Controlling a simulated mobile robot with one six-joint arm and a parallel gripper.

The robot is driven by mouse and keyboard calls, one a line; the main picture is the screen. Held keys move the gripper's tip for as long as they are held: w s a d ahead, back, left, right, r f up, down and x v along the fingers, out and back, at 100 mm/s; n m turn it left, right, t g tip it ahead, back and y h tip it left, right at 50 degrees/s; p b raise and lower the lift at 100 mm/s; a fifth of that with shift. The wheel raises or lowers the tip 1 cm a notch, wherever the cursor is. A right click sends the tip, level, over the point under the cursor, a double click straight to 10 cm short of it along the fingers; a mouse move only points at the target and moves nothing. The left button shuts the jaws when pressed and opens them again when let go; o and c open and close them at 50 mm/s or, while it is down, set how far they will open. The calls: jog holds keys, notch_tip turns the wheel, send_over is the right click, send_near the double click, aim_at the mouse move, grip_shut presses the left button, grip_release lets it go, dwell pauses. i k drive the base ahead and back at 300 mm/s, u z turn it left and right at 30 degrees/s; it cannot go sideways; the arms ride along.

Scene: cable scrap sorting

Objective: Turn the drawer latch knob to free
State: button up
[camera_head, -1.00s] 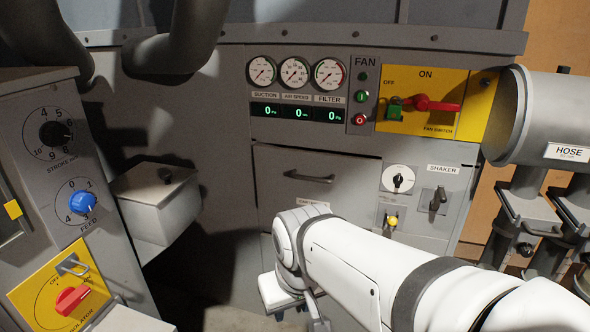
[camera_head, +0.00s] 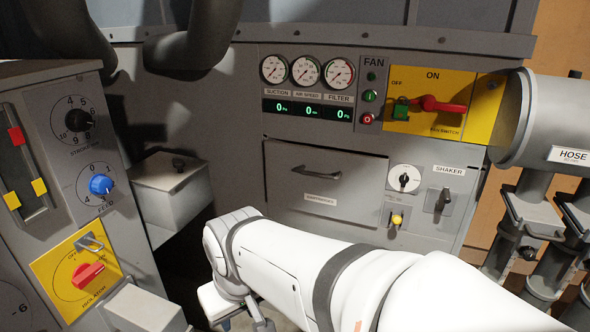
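The drawer (camera_head: 330,178) is a grey front with a bar handle and a small label, and looks shut. To its right, a round white dial with a black knob (camera_head: 404,179) appears to be the latch knob; its markings are too small to read. My white arm reaches in from the lower right and bends down left of the drawer. My gripper (camera_head: 245,322) is at the bottom edge, partly cut off, well below and left of the knob and apart from it. Its fingers do not show clearly.
A yellow button (camera_head: 397,219) sits below the dial, and a shaker switch (camera_head: 443,200) to its right. The red fan switch handle (camera_head: 440,104) is above. Hose pipes (camera_head: 560,110) stand at right.

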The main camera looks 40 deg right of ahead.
aim_at(404, 179)
jog(key=u, duration=0.1)
jog(key=k, duration=0.85)
jog(key=z, duration=1.85)
jog(key=i, duration=0.95)
